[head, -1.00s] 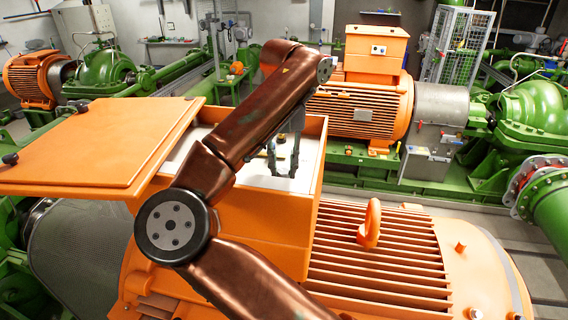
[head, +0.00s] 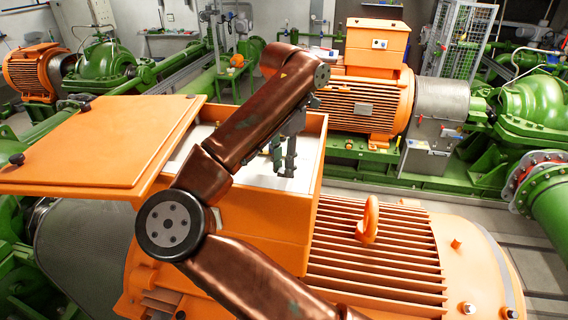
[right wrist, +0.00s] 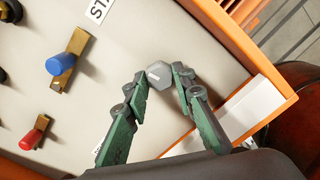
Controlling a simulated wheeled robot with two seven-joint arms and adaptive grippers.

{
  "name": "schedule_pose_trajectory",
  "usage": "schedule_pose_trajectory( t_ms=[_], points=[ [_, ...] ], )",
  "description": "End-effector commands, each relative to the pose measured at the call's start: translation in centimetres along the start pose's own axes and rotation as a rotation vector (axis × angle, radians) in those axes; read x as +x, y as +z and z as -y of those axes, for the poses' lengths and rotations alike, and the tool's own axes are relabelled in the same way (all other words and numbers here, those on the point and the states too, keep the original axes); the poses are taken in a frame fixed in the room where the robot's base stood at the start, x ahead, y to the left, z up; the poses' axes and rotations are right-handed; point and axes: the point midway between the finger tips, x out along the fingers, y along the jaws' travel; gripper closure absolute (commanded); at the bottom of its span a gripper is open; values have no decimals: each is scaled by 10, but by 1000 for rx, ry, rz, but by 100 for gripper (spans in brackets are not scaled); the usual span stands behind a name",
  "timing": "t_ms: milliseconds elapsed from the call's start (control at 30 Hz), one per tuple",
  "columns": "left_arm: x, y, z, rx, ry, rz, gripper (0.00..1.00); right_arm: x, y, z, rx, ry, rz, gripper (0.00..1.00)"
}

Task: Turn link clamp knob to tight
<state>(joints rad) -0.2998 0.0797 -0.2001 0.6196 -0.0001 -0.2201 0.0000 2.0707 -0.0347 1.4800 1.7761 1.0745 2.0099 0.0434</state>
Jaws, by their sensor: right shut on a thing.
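A grey faceted link clamp knob (right wrist: 160,75) with a pale line on its face stands on the light panel inside the open orange box. My right gripper (right wrist: 158,82) reaches down into the box and is shut on this knob, with a fingertip on each side of it. In the head view my right gripper (head: 283,168) shows over the panel, and the knob is too small or hidden to make out there. My left gripper is not in view.
Blue (right wrist: 60,64) and red (right wrist: 30,140) terminals on brass bars stand left of my fingers. A white label (right wrist: 99,10) lies above. The box's orange wall (right wrist: 225,50) is close on the right. The opened lid (head: 100,145) extends left.

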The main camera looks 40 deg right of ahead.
Motion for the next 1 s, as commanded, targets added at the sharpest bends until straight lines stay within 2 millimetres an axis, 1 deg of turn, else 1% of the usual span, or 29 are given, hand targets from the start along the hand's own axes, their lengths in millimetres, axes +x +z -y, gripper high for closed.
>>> schedule_pose_trajectory(
  t_ms=[300, 733, 767, 1000],
  points=[
    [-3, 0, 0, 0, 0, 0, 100, -2, 0, -1, 77, 5, 2, 100],
    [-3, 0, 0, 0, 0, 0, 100, -2, 0, -1, 85, 5, 2, 100],
    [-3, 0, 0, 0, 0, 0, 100, -2, 0, -1, 85, 5, 2, 75],
    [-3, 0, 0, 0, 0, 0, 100, -1, 0, -1, 86, 3, 1, 59]
  ],
)
